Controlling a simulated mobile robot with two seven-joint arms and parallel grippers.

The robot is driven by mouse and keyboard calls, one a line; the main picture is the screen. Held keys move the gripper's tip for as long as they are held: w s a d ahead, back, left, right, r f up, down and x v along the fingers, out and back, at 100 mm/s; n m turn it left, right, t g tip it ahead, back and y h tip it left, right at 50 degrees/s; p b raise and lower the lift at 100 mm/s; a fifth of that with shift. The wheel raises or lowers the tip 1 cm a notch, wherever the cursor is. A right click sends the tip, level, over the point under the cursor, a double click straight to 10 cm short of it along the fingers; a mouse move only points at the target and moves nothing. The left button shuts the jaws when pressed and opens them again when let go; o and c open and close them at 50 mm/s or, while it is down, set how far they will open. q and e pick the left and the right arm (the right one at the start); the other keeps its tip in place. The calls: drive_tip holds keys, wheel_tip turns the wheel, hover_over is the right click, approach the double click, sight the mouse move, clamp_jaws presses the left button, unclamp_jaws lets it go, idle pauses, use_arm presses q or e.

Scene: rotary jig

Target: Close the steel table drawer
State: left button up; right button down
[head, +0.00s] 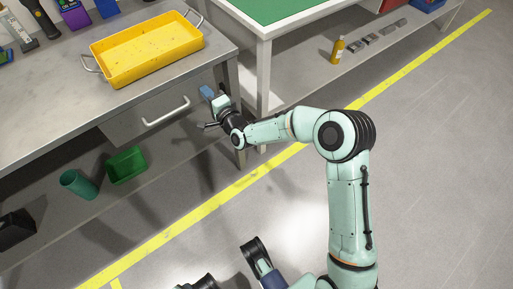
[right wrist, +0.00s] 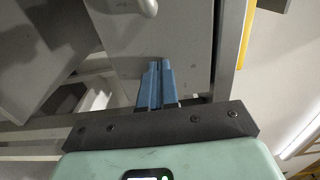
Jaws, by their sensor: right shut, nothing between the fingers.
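The steel table's drawer front (head: 140,124) is a grey panel under the tabletop, with a light bar handle (head: 167,111). It sits close beneath the table edge; I cannot tell if a small gap remains. My right gripper (head: 207,93) is at the right end of the drawer front, its blue fingers shut and empty. In the right wrist view the shut fingers (right wrist: 157,84) point at the grey drawer panel (right wrist: 172,40), to the right of and below the handle end (right wrist: 148,8). Their tips are at or very near the panel; contact is unclear.
A yellow tray (head: 150,50) stands on the steel tabletop (head: 50,112) above the drawer. A green bin (head: 126,165) and a teal cup (head: 79,184) are on the lower shelf. A green-topped table (head: 285,8) stands to the right. The floor in front is open.

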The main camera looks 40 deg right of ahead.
drive_tip(key=shift+w+r, duration=0.15)
drive_tip(key=shift+r, duration=0.15)
